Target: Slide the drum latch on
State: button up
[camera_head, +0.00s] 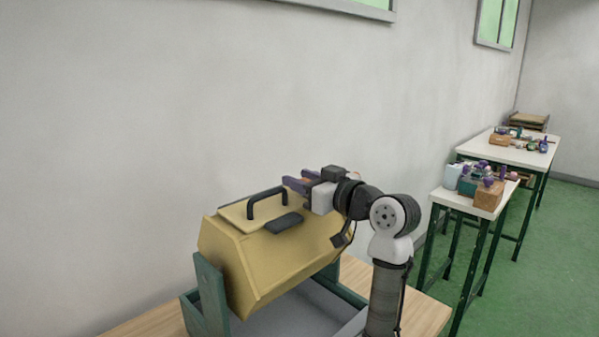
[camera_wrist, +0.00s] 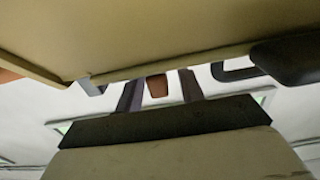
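The yellow many-sided drum (camera_head: 235,258) sits in a green cradle. A dark arched handle (camera_head: 266,203) and a flat dark grey piece (camera_head: 284,223) are on its top lid; I cannot tell which part is the latch. My gripper (camera_head: 297,184), with purple fingers, is at the far right of the lid, close to the handle. In the wrist view the fingers (camera_wrist: 160,90) are apart. A small reddish-brown piece (camera_wrist: 157,86) shows between them, with gaps on both sides. The drum's tan surface (camera_wrist: 150,35) fills the top of that view, with the handle (camera_wrist: 235,70) at right.
The green cradle (camera_head: 211,295) with a grey tray stands on a wooden table (camera_head: 425,314). The grey wall is close behind. Two white-topped tables (camera_head: 463,198) with blocks and bottles stand at right. Green floor is clear beyond them.

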jog(key=shift+w+a, duration=0.35)
grip_shut()
